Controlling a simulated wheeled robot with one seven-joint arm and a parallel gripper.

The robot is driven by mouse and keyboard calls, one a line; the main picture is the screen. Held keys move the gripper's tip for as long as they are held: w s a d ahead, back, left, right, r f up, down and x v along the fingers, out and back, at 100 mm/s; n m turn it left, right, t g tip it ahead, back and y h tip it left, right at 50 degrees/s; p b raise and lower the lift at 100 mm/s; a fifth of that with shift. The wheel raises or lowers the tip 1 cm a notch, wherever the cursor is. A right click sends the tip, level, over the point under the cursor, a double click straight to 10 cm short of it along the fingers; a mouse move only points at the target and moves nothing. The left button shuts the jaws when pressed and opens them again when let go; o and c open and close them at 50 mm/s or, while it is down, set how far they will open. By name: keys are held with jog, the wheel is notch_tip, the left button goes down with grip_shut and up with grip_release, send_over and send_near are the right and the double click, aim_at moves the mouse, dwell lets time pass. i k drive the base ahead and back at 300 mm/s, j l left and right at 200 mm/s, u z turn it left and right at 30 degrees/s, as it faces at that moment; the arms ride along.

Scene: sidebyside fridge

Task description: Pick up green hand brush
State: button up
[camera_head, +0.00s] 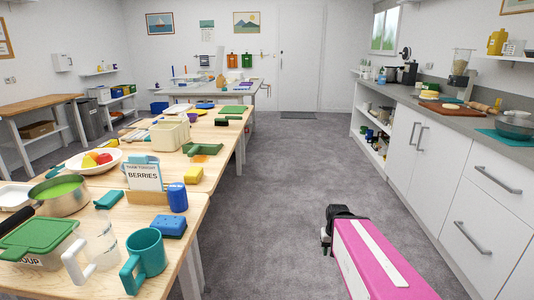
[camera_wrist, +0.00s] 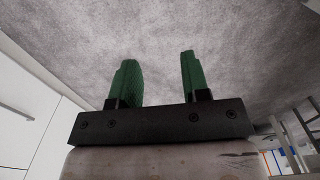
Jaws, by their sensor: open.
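My gripper (camera_wrist: 158,60) is open in the wrist view. Its two green fingers stand apart, with only grey floor showing between and beyond them. In the head view my pink arm reaches in from the bottom right, over the aisle floor and apart from the table. I cannot surely pick out the green hand brush. No brush shows in the wrist view.
White counter drawers (camera_head: 490,225) stand at right. The grey aisle floor (camera_head: 285,180) is clear.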

aim_at(219, 122)
jog(key=i+u, duration=0.15)
jog(key=i, duration=0.7)
jog(key=i+l+u, duration=0.15)
jog(key=i, duration=0.75)
